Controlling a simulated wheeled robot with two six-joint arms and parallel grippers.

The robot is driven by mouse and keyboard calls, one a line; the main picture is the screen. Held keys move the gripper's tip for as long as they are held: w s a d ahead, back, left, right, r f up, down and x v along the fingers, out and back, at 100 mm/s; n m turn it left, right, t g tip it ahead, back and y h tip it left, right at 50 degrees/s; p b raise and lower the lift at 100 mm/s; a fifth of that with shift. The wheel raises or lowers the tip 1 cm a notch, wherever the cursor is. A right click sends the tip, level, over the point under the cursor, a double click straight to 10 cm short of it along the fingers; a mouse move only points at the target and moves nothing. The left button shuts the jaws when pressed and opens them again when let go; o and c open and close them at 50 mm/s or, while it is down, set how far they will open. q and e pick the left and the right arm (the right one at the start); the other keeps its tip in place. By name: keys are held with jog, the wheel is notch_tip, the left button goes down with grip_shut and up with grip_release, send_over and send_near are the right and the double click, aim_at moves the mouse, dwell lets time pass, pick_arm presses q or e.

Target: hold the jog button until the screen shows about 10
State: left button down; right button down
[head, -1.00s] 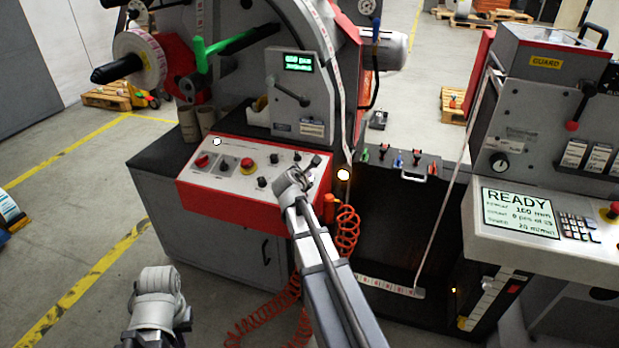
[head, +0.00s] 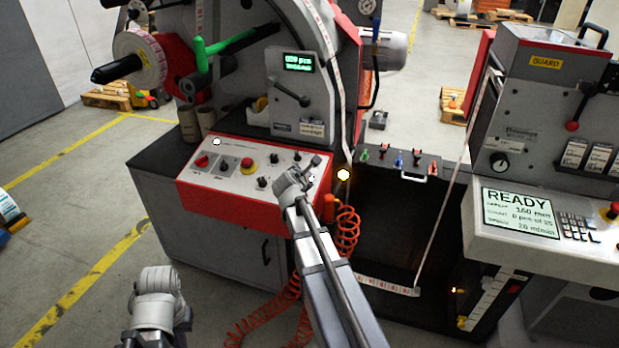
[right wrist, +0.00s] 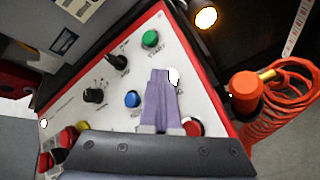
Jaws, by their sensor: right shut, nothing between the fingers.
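My right gripper (head: 316,161) is over the right end of the rewinder's red-edged control panel (head: 222,186). In the right wrist view its fingers (right wrist: 160,74) are shut and empty, beside a white round spot (right wrist: 174,77) on the panel. A blue button (right wrist: 133,98) is just left of the fingers and a green button (right wrist: 151,38) lies beyond the tips. A red button (right wrist: 193,127) is partly hidden by the gripper. I cannot read which is the jog button, or tell whether the fingers touch anything. The small green-lit screen (head: 299,62) shows digits too blurred to read surely.
A larger screen (head: 518,212) at right reads READY. Part of my left arm shows at lower left.

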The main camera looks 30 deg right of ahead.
jog(key=shift+s+a+r+p, duration=0.15)
jog(key=shift+a+r+p, duration=0.05)
jog(key=shift+r+p, duration=0.6)
jog(key=r+p, duration=0.3)
jog(key=s+a+r+p, duration=0.1)
jog(key=shift+r+p, duration=0.4)
jog(key=shift+w, duration=0.1)
